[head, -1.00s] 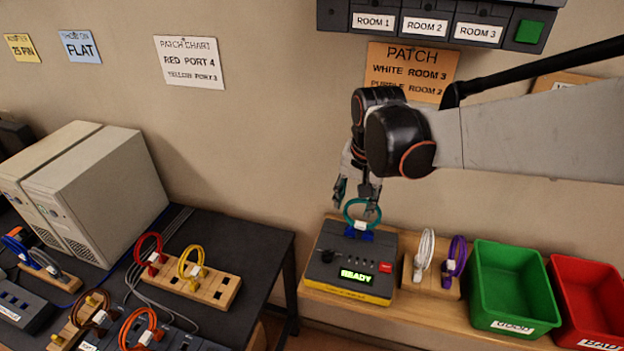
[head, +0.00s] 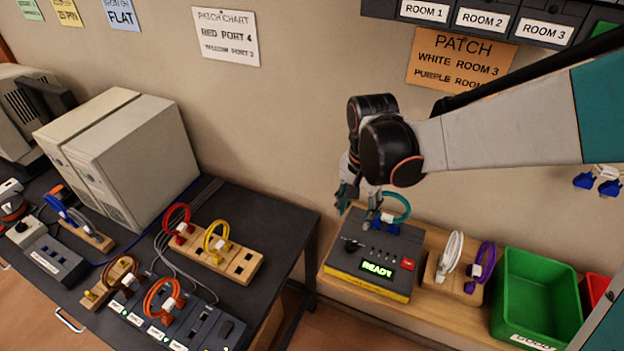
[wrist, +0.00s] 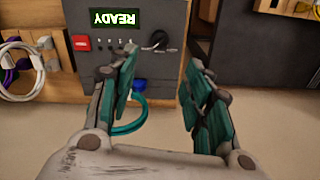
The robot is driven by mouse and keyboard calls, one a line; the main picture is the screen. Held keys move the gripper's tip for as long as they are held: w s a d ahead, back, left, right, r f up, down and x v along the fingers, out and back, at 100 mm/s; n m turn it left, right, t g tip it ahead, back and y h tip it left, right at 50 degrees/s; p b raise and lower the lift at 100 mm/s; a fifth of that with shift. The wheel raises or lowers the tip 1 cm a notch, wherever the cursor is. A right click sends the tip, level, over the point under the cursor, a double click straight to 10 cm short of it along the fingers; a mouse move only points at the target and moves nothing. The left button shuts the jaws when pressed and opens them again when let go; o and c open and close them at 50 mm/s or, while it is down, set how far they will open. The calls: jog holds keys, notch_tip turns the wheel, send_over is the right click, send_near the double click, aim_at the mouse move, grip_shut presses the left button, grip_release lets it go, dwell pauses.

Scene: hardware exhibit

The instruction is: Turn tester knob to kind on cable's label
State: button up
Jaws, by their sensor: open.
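The tester (head: 368,283) is a dark box with a yellow band on a wooden bench. Its green display (head: 377,269) reads READY. Its black knob (head: 350,243) is at the left of the panel and also shows in the upside-down wrist view (wrist: 158,40). A teal cable (head: 398,202) is looped at the tester's back with a blue plug and a small white label, whose writing is too small to read. My gripper (head: 358,205) is open and empty above the tester's back left, beside the cable. In the wrist view the knob lies beyond and between my fingers (wrist: 162,72).
A wooden holder with white (head: 453,250) and purple (head: 486,260) cables stands right of the tester, then a green bin (head: 537,285) and a red bin (head: 596,290). The dark table (head: 268,215) with cable blocks is at left, across a gap.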

aim_at(351, 242)
jog(key=f+b, duration=0.4)
jog(key=f, duration=0.2)
jog(key=f+b, duration=0.4)
jog(key=f, duration=0.2)
jog(key=shift+s+a+f, duration=0.1)
jog(key=shift+s+f, duration=0.1)
jog(key=shift+f, duration=0.05)
jog(key=shift+c, duration=0.6)
jog(key=c, duration=1)
